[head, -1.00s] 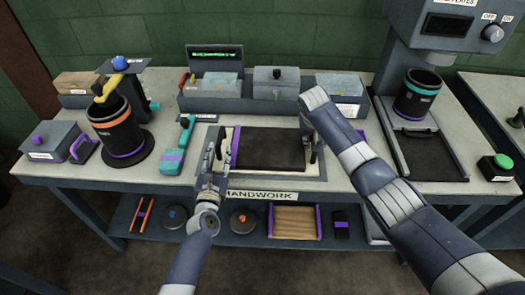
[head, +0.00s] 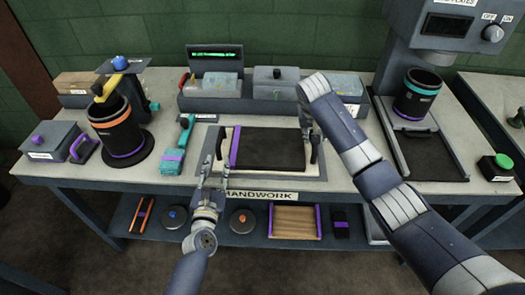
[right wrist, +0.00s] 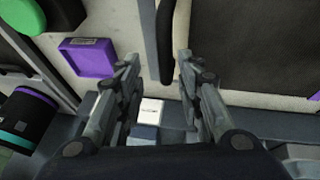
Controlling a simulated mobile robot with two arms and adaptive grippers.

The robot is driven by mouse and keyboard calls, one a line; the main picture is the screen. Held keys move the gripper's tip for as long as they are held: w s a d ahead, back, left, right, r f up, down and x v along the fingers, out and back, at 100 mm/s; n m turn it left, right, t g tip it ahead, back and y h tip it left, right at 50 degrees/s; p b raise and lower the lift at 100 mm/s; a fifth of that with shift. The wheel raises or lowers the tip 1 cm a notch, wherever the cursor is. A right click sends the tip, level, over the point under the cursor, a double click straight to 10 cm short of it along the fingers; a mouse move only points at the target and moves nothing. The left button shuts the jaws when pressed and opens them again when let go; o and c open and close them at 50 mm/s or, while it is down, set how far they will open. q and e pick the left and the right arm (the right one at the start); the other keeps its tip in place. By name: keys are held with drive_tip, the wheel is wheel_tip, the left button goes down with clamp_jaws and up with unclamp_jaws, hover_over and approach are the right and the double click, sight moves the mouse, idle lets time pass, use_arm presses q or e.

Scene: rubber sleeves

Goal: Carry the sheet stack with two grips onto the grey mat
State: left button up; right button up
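The sheet stack (head: 270,149) is a flat dark slab with a purple strip along its left edge. I cannot make out the grey mat for certain.
A teal-and-purple tool (head: 174,158) lies left of the stack. A black cup (head: 115,128) on a round base stands further left. A grey box row (head: 215,104) lies behind. At right, a grey tray (head: 425,163) sits under a machine.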

drive_tip(key=v, duration=0.6)
drive_tip(key=shift+r, duration=0.3)
drive_tip(key=shift+s+a+f, duration=0.1)
drive_tip(key=shift+s, duration=0.05)
